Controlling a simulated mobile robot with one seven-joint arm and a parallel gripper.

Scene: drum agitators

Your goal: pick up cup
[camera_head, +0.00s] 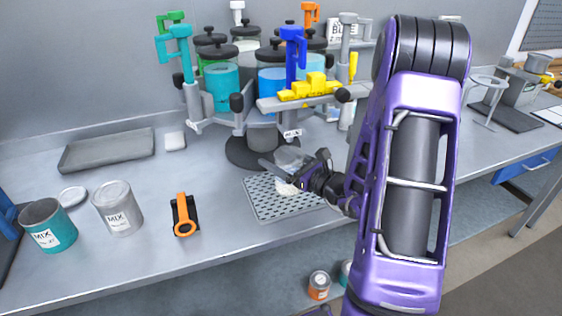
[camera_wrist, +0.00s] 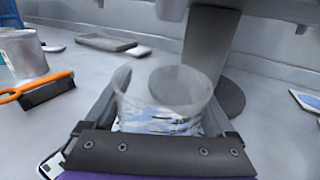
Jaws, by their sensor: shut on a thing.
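A clear, see-through cup (camera_wrist: 165,90) stands between the two fingers of my gripper (camera_wrist: 164,105) in the wrist view. The fingers are shut on it, one at each side. Its lower part is hidden behind my gripper's body. In the head view the cup (camera_head: 290,158) is at the end of my gripper (camera_head: 283,172), over the perforated grey tray (camera_head: 262,205). I cannot tell whether it still touches the tray.
The agitator stand's round base (camera_head: 240,150) and its drums (camera_head: 221,88) are close behind the cup. An orange-handled tool (camera_head: 184,214), a grey MIX can (camera_head: 117,208) and a teal MIX can (camera_head: 48,230) stand at left. The bench between tool and tray is clear.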

